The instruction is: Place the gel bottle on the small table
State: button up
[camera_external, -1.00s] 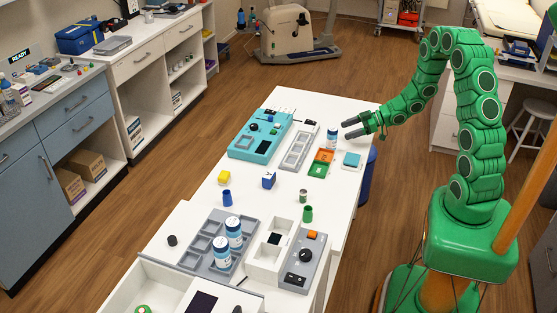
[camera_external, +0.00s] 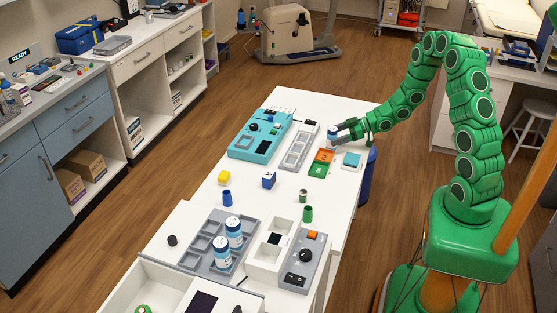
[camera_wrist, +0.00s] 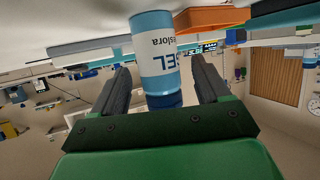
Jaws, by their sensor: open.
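The gel bottle (camera_wrist: 154,55) is white and blue with a blue cap, and its label shows upside down in the wrist view. It stands upright on the long white table, and its cap (camera_external: 332,131) shows in the external view. My gripper (camera_wrist: 160,80) is open, with one dark finger on each side of the bottle and gaps between. In the external view my gripper (camera_external: 343,132) hides most of the bottle. Which surface the task calls the small table I cannot tell.
Two similar bottles (camera_external: 233,232) stand in a grey tray (camera_external: 194,253) nearer the camera. Cubes and small cylinders dot the white table (camera_external: 239,194).

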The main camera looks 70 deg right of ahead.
jog(key=shift+x, duration=0.9)
jog(key=c, duration=1.2)
jog(key=shift+r, duration=0.15)
jog(key=shift+r, duration=4.9)
